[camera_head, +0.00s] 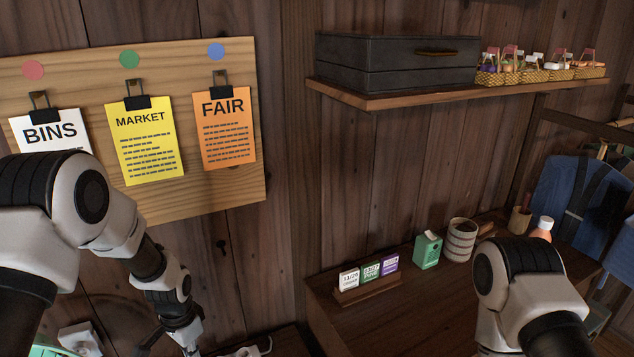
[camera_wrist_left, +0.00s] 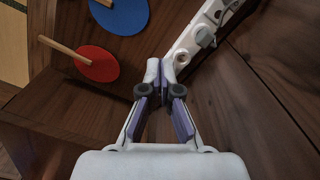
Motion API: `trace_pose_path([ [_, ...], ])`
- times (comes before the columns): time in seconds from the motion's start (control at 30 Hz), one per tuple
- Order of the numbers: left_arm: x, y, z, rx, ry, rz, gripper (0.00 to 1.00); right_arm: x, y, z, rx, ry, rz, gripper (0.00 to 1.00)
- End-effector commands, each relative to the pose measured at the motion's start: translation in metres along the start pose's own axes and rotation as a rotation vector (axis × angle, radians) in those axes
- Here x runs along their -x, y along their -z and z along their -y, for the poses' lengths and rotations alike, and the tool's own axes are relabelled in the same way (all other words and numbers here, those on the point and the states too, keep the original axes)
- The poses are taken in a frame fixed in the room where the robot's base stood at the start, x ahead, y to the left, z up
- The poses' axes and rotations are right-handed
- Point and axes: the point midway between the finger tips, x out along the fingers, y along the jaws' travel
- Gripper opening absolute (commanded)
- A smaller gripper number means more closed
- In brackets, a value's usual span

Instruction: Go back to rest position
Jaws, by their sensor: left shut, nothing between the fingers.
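My left gripper (camera_wrist_left: 160,70) is shut and empty in the left wrist view, its fingertips meeting over a dark wooden surface. In the head view my left arm comes in from the left and reaches down past the bottom edge in front of the notice board, so its fingers are not clear there. My right arm shows at the lower right of the head view, but its gripper is out of view.
A red disc (camera_wrist_left: 97,65) and a blue disc (camera_wrist_left: 120,14), each with a stick, lie near my left gripper; a white strip (camera_wrist_left: 205,35) is beside its tips. The notice board (camera_head: 222,190) hangs behind my left arm. A cardholder (camera_head: 368,290) and striped cup (camera_head: 461,240) stand near my right arm.

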Motion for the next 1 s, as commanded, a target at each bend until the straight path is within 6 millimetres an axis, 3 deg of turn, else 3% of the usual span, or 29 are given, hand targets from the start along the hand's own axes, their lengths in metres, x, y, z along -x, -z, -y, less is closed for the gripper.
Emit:
trace_pose_path([
  [0.27, -0.057, -0.042, -0.037, 0.124, -0.016, -0.001, 0.0, 0.0, 0.0, 0.0, 0.001, 0.0, 0.0, 0.4],
  [0.47, -0.096, -0.086, -0.073, 0.249, -0.024, -0.002, 0.0, 0.0, 0.0, 0.0, 0.002, 0.0, -0.001, 0.4],
  [0.7, -0.128, -0.161, -0.129, 0.441, -0.026, 0.004, 0.0, 0.0, 0.0, 0.0, 0.001, 0.0, -0.001, 0.4],
  [0.9, -0.127, -0.236, -0.181, 0.636, -0.012, 0.014, 0.0, 0.0, 0.0, 0.0, 0.001, 0.0, 0.0, 0.4],
  [1.0, -0.171, -0.232, -0.178, 0.641, -0.007, -0.001, 0.0, -0.044, 0.001, 0.0, 0.001, 0.0, -0.002, 0.4],
])
